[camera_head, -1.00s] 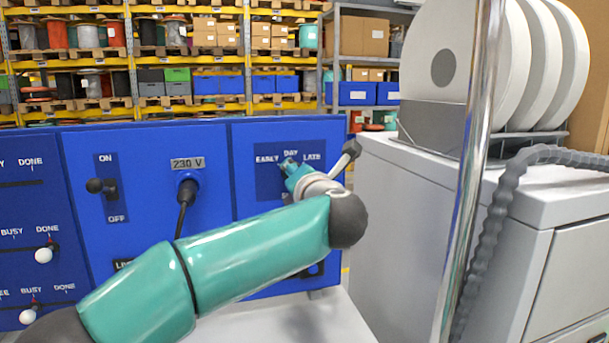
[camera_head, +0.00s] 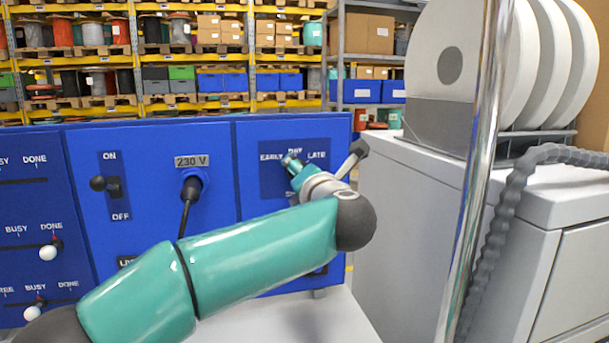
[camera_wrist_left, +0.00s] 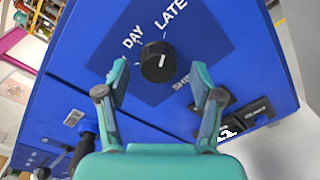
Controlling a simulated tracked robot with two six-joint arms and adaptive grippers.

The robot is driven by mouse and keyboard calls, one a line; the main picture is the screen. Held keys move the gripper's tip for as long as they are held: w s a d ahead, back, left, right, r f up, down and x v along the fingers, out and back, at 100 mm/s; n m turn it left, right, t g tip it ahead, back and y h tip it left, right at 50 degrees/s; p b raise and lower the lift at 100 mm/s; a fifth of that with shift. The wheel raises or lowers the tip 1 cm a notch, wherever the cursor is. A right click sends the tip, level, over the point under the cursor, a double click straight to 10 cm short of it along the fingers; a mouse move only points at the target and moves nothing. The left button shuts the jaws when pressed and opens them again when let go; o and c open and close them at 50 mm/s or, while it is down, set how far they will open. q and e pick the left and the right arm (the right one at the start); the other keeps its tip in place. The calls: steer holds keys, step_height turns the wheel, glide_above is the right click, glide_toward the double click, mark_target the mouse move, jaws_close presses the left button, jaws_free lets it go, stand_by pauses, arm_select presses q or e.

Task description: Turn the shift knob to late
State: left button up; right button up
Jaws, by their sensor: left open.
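The shift knob (camera_wrist_left: 158,62) is a round black knob with a white mark, on a dark blue label field (camera_head: 273,180) of the blue panel. EARLY, DAY and LATE show in the head view; DAY and LATE show in the left wrist view. The knob is hidden behind my left arm in the head view. My left gripper (camera_wrist_left: 159,76) is open, its two teal fingertips to either side of the knob, with gaps visible between them and it. One teal fingertip shows at the label in the head view (camera_head: 291,162). My right gripper is out of view.
A black ON/OFF switch (camera_head: 105,185) and a 230 V plug with cable (camera_head: 190,190) are left of the label field. Sliders with white knobs (camera_head: 48,252) are further left. A metal pole (camera_head: 480,150) and white cabinet (camera_head: 450,210) stand to the right.

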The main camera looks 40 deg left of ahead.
arm_select(q)
steer(key=v, duration=1.1)
